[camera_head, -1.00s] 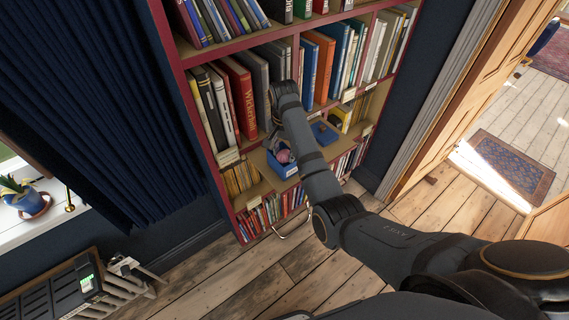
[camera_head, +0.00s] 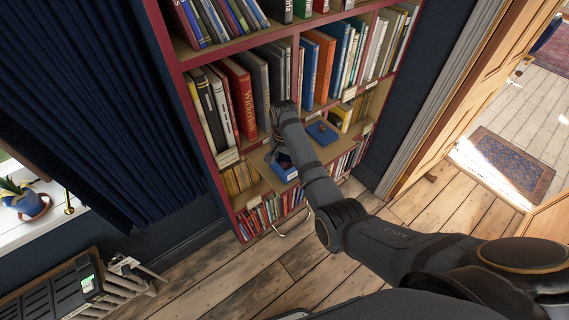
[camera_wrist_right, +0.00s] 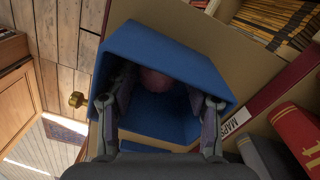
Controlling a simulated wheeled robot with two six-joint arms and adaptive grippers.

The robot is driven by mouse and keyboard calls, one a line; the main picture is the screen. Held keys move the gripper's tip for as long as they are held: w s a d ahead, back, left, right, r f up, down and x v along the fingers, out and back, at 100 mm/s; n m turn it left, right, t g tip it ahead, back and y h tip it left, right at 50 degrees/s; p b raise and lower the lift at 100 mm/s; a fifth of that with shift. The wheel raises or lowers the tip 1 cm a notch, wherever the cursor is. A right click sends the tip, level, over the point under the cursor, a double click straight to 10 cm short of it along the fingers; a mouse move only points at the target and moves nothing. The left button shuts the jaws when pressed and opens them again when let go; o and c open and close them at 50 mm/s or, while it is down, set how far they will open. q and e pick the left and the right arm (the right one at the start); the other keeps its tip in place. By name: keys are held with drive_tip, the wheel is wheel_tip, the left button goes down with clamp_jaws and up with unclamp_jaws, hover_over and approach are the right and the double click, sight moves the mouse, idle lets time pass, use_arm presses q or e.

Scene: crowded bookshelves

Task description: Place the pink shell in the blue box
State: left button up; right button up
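The blue box (camera_head: 286,173) stands open on a lower shelf of the bookcase; it fills the middle of the right wrist view (camera_wrist_right: 168,48). The pink shell (camera_wrist_right: 155,80) is inside the box, partly in shadow. My right gripper (camera_wrist_right: 160,90) reaches into the box mouth with its fingers spread, one on each side of the shell. Gaps show between the fingers and the shell, so it looks open and empty. In the head view my right forearm and gripper hide the shell. My left gripper is not in view.
A blue lid-like piece (camera_head: 322,133) lies on the shelf to the right of the box. Rows of books (camera_head: 238,98) stand above, and thinner books (camera_head: 270,211) fill the shelf below. A shelf divider and label cards are close by.

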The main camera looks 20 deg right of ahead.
sight(284, 163)
drive_tip(key=shift+r, duration=0.25)
wheel_tip(284, 163, up, 4)
drive_tip(key=shift+w+r+b, duration=0.1)
drive_tip(key=shift+r+b, duration=0.15)
drive_tip(key=shift+b, duration=0.45)
wheel_tip(284, 163, up, 5)
drive_tip(key=shift+a+f+p, duration=0.1)
drive_tip(key=shift+p, duration=0.25)
use_arm(q)
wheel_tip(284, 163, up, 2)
drive_tip(key=p, duration=0.2)
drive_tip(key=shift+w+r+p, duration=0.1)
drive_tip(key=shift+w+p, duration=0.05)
drive_tip(key=shift+p, duration=0.25)
use_arm(e)
wheel_tip(284, 163, up, 3)
drive_tip(key=shift+f, duration=0.15)
